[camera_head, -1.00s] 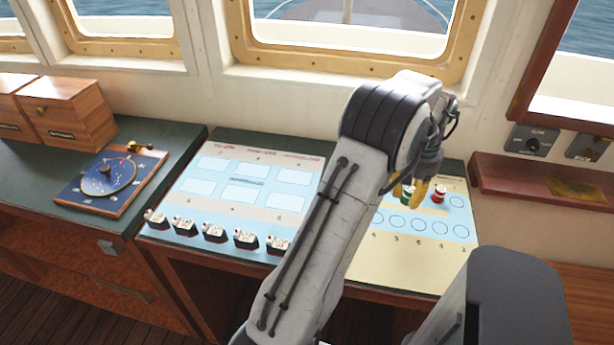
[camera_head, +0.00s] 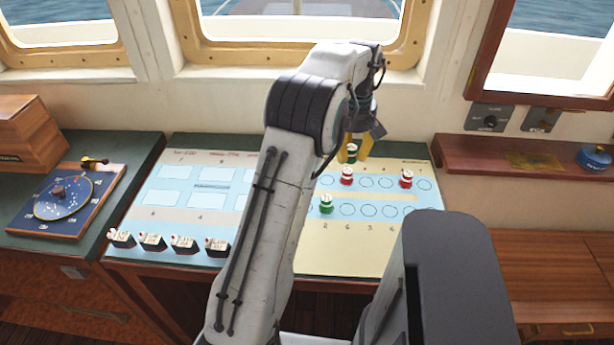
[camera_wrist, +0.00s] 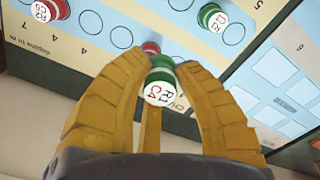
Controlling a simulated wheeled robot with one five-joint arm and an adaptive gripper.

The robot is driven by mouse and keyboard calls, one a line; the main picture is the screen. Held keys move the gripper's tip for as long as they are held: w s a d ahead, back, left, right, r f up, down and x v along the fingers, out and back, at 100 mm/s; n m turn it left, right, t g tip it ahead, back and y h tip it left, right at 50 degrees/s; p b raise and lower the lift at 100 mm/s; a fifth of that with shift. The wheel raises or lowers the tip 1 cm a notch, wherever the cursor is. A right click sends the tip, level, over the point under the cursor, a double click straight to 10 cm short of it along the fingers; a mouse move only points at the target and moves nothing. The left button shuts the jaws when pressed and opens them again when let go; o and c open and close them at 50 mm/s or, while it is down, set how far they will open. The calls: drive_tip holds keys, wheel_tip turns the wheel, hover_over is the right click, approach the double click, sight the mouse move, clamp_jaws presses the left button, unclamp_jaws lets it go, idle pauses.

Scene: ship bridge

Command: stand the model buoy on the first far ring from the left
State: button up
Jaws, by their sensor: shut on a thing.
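My gripper (camera_head: 362,148) is shut on a green model buoy (camera_wrist: 160,85) with a white, lettered top. In the head view the held buoy (camera_head: 351,154) shows between the yellow fingers, above the far part of the ringed board (camera_head: 340,258). In the wrist view it hangs apart from the board, in front of a red buoy (camera_wrist: 150,48). The far row of rings (camera_head: 386,183) holds two red buoys, one left (camera_head: 346,176) and one right (camera_head: 406,178). My arm hides the row's left end in the head view; a finger covers part in the wrist view.
Another green buoy (camera_head: 326,204) stands in the near row, with empty rings (camera_head: 363,211) to its right. A light-blue chart panel (camera_head: 180,200) with several black-and-white blocks (camera_head: 152,242) lies left. A wooden shelf (camera_head: 520,160) is on the right wall.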

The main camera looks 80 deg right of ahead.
drive_tip(key=w+d+f, duration=0.1)
drive_tip(key=w+f, duration=0.1)
drive_tip(key=w, duration=0.1)
drive_tip(key=w+f, duration=0.2)
drive_tip(key=w, duration=0.2)
drive_tip(key=w+d+f+p, duration=0.1)
drive_tip(key=w+f, duration=0.1)
drive_tip(key=w, duration=0.1)
drive_tip(key=shift+w+d+f, duration=0.35)
drive_tip(key=shift+w, duration=0.05)
drive_tip(key=shift+f+p, duration=0.4)
drive_tip(key=shift+f, duration=1.6)
drive_tip(key=shift+f, duration=0.1)
drive_tip(key=shift+f, duration=0.1)
drive_tip(key=o, duration=0.8)
wheel_tip(320, 180, up, 12)
drive_tip(key=shift+r, duration=0.25)
